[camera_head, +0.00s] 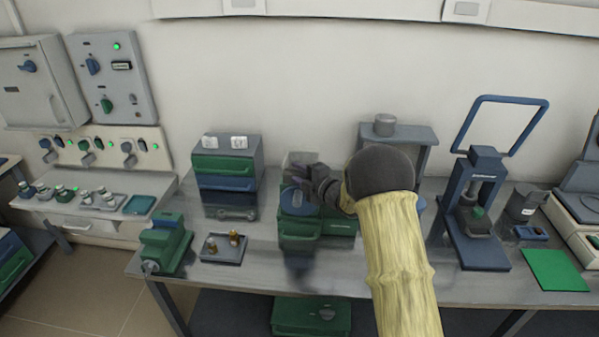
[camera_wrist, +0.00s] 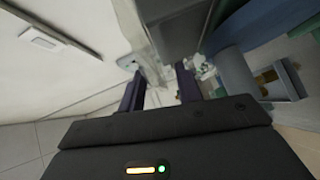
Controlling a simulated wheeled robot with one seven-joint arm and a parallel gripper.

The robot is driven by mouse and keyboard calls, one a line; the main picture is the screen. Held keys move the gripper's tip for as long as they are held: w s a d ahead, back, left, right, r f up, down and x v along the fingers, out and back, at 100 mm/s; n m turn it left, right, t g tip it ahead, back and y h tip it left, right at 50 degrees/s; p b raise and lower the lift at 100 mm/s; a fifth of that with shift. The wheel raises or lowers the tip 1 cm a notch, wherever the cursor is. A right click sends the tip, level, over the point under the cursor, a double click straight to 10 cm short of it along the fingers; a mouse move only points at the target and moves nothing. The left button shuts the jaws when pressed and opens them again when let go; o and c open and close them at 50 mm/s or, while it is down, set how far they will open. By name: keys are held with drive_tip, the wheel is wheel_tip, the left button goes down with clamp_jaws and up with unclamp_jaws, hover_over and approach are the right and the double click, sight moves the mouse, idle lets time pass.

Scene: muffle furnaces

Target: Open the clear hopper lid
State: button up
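A green machine (camera_head: 330,226) stands on the bench in the middle of the head view, partly hidden by my arm. A pale grey, see-through-looking piece (camera_head: 299,159) at its upper back appears to be the clear hopper lid; whether it is shut cannot be told. My gripper (camera_head: 297,180) is right in front of this piece and above a blue round part (camera_head: 298,205) of the machine. In the wrist view my gripper (camera_wrist: 160,88) has its two dark fingers apart, with nothing seen between them. A grey boxy part (camera_wrist: 178,28) lies just beyond the fingers; contact cannot be told.
A drawer unit (camera_head: 226,180) stands left of the machine, with a small tray (camera_head: 223,249) of brass parts before it. A green vise-like device (camera_head: 165,245) is further left. A blue press (camera_head: 480,215) stands right. Bench between my arm and the press is mostly free.

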drive_tip(key=shift+f, duration=0.1)
clamp_jaws()
drive_tip(key=shift+r+p, duration=0.2)
drive_tip(key=shift+p, duration=0.3)
drive_tip(key=shift+r, duration=0.1)
